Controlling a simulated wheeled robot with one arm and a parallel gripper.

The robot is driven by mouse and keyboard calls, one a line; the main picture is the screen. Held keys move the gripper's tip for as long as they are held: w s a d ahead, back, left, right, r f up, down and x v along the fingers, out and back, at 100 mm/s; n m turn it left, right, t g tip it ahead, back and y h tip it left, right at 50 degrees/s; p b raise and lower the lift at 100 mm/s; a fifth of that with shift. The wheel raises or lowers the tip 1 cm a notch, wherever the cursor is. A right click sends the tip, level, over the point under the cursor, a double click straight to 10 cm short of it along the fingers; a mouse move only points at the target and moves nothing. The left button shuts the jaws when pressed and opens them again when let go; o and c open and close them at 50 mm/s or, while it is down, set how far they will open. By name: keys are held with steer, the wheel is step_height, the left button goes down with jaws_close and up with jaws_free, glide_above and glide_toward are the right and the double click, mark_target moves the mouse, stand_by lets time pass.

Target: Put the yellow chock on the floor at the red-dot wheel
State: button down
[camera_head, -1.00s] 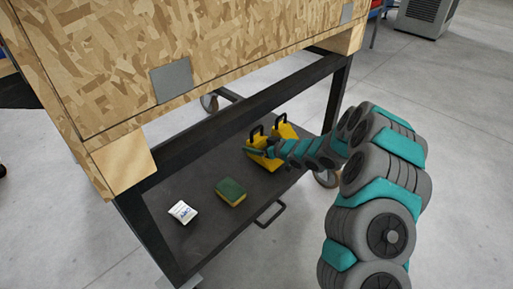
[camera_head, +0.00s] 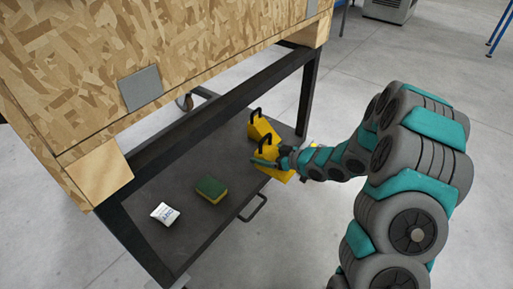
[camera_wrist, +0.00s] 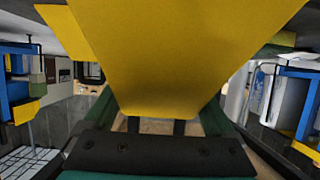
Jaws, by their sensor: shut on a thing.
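Two yellow chocks with black handles show in the head view. One yellow chock (camera_head: 264,129) stands on the dark lower shelf near its right end. The other yellow chock (camera_head: 275,171) is held in my gripper (camera_head: 266,160), in front of the first, over the shelf's front edge. I cannot tell how high it hangs. In the wrist view the held chock (camera_wrist: 180,50) fills the upper middle, and my gripper (camera_wrist: 158,127) is shut on its black handle. One caster wheel (camera_head: 186,102) shows behind the cart.
The cart's lower shelf (camera_head: 200,225) also holds a green and yellow sponge (camera_head: 211,190) and a white packet (camera_head: 165,213). A dark pull handle (camera_head: 254,208) juts from its front edge. A wooden crate (camera_head: 200,40) sits above. Grey floor (camera_head: 275,255) in front is clear.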

steer(key=shift+s+d+r, duration=0.1)
steer(key=shift+s+d, duration=0.1)
steer(key=shift+d, duration=0.1)
steer(key=shift+r, duration=0.15)
steer(key=shift+w+r+h+p, duration=0.25)
steer(key=shift+r+h+p, duration=0.05)
steer(key=w+d+r+m+t+h+p, duration=0.2)
steer(key=w+d+r+m+h+p, duration=0.1)
steer(key=r, duration=0.5)
steer(key=w+d+r+m+t+h+p, duration=0.3)
steer(key=d+r+m+h+p, duration=0.3)
steer(key=r, duration=0.3)
steer(key=shift+d+r+m+h, duration=0.15)
steer(key=shift+d+m+h, duration=0.5)
steer(key=shift+d, duration=0.25)
